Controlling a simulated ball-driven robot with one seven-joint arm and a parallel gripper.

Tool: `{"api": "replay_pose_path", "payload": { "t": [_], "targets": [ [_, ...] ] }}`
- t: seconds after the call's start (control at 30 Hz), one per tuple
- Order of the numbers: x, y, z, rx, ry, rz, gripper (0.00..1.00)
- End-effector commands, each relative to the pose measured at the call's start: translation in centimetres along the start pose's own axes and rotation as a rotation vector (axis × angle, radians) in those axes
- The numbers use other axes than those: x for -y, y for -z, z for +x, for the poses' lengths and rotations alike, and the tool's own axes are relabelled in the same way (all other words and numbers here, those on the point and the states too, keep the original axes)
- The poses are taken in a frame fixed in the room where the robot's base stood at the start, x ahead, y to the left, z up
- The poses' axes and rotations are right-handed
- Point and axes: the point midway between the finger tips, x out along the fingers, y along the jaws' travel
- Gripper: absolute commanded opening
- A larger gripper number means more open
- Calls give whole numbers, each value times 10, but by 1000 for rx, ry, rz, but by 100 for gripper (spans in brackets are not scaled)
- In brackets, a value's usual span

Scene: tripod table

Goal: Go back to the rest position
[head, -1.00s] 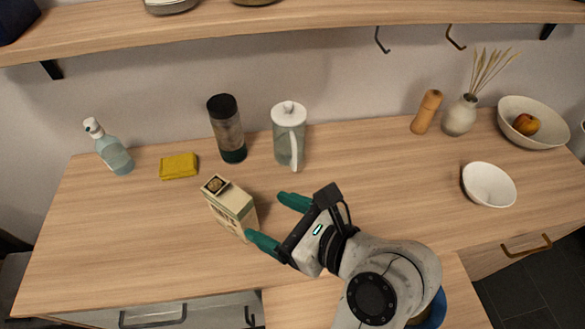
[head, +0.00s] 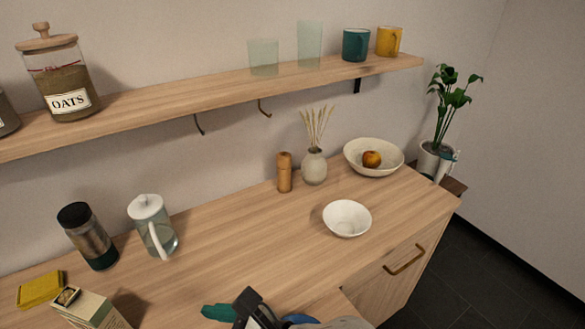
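My gripper (head: 225,318) shows only in part at the bottom edge of the head view. One teal finger (head: 217,312) is visible, with nothing against its inner side; the other finger is below the frame. It looks open and empty. The beige carton (head: 92,311) stands on the counter to its left, apart from it and cut off by the bottom edge.
The counter (head: 250,245) is clear in the middle. A glass pitcher (head: 153,226), dark-lidded bottle (head: 88,236) and yellow sponge (head: 40,289) stand left. A pepper mill (head: 284,172), vase (head: 314,167), white bowl (head: 347,219) and fruit bowl (head: 385,158) stand right. A shelf (head: 215,96) runs above.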

Motion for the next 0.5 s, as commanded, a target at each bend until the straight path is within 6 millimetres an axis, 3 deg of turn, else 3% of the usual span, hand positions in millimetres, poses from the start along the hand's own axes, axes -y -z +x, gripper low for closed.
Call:
{"api": "replay_pose_path", "payload": {
  "t": [0.5],
  "targets": [
    [46, 18, -33, -113, 95, -260, 78]
  ]
}}
